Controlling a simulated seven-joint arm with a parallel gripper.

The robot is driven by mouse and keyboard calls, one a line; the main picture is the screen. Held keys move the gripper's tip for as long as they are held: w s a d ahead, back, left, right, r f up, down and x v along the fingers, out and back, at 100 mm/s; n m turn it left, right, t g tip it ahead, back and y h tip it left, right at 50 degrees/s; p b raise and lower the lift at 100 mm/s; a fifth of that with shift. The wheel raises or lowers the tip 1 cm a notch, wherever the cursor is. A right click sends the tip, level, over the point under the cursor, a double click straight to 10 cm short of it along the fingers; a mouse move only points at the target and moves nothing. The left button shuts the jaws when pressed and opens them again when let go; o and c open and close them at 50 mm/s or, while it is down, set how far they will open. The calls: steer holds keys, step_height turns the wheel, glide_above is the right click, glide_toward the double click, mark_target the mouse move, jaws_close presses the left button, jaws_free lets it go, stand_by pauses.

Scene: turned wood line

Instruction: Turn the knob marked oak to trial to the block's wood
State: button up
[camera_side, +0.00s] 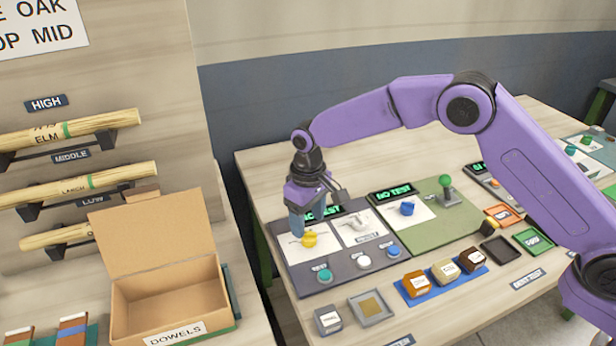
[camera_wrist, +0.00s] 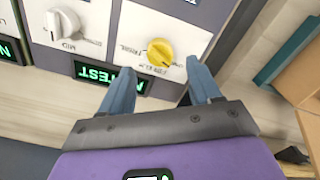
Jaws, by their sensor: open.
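A yellow knob (camera_side: 309,240) sits on a white plate on the dark panel; it also shows in the wrist view (camera_wrist: 160,52). A white knob (camera_side: 357,222) is beside it, and it shows at the upper left in the wrist view (camera_wrist: 62,25). A blue knob (camera_side: 407,208) is on the green panel. The knob labels are too small or turned to read surely, so I cannot tell which says oak. My gripper (camera_wrist: 160,78) is open and empty, its blue fingers pointing down near the yellow knob, apart from it. Three labelled blocks (camera_side: 445,270) stand on a blue mat.
Green-lit displays (camera_side: 392,192) stand behind the knobs; one is partly hidden by my gripper. Teal, white and blue buttons (camera_side: 363,262) line the panel's front. A grey block (camera_side: 328,320) and square tray (camera_side: 372,307) are in front. An open dowels box (camera_side: 165,290) stands left.

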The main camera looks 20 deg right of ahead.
mark_target(308, 232)
step_height(308, 232, up, 13)
stand_by(0.3)
stand_by(0.5)
